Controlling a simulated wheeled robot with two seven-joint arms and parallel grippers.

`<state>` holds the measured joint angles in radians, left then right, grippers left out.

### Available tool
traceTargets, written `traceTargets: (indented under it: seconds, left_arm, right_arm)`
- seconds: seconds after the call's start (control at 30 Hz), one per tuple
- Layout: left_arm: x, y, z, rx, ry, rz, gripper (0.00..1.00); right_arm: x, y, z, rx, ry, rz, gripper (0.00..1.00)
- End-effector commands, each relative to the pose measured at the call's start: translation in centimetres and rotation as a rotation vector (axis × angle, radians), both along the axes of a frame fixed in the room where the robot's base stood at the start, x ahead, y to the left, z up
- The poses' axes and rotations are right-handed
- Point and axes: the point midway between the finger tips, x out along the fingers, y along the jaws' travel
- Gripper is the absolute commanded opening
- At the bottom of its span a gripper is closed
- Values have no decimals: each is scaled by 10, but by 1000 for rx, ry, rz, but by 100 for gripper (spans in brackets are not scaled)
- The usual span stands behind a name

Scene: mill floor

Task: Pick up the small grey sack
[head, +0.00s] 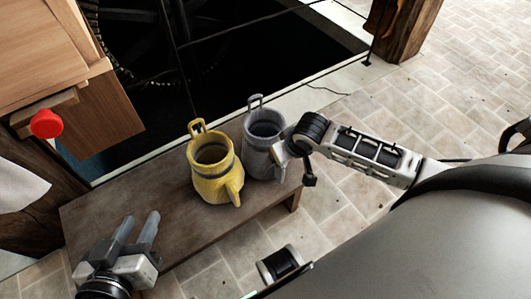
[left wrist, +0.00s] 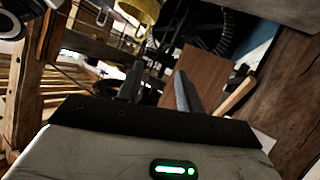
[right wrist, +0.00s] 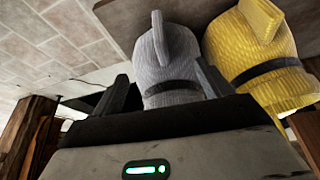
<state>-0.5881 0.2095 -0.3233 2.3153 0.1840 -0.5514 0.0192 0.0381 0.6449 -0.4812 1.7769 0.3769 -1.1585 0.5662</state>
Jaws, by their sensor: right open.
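The small grey sack (head: 258,158) stands upright on the wooden bench, with an open top and a loop at its rear rim. It also shows in the right wrist view (right wrist: 165,62), framed between the fingers. My right gripper (head: 281,152) is open at the sack's right side in the head view. I cannot tell whether the fingers touch it. A larger yellow sack (head: 216,180) stands just left of the grey one and shows in the right wrist view (right wrist: 262,60). My left gripper (head: 137,229) is open and empty over the bench's near left end.
The bench (head: 105,205) has bare room left of the yellow sack. Behind it lies a dark pit (head: 225,60) with a gear wheel. A wooden cabinet with a red knob (head: 46,123) stands at left. A wooden post (head: 405,28) stands at the back right on the tiled floor.

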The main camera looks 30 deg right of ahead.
Motion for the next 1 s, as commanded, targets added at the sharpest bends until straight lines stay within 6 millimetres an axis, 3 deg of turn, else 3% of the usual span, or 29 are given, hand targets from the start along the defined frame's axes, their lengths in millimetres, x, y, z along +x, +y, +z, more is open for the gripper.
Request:
traceTargets:
  seconds: [0.1, 0.37, 0.63, 0.9, 1.0]
  left_arm:
    - [-1, -2, 3, -18, -38, -5, 36]
    - [-1, -4, 8, -40, -71, -6, 36]
    - [2, -12, 17, -167, -118, -6, 36]
    - [2, -14, 22, -192, -118, -6, 36]
    - [2, -14, 22, -190, -118, -6, 36]
  right_arm:
    - [6, 0, -18, 1, 0, 1, 77]
    - [10, 2, -32, 1, -1, 2, 77]
    - [20, 5, -70, 1, -2, 1, 77]
    - [22, 6, -72, 0, -2, 2, 77]
    - [22, 6, -72, 0, -2, 2, 52]
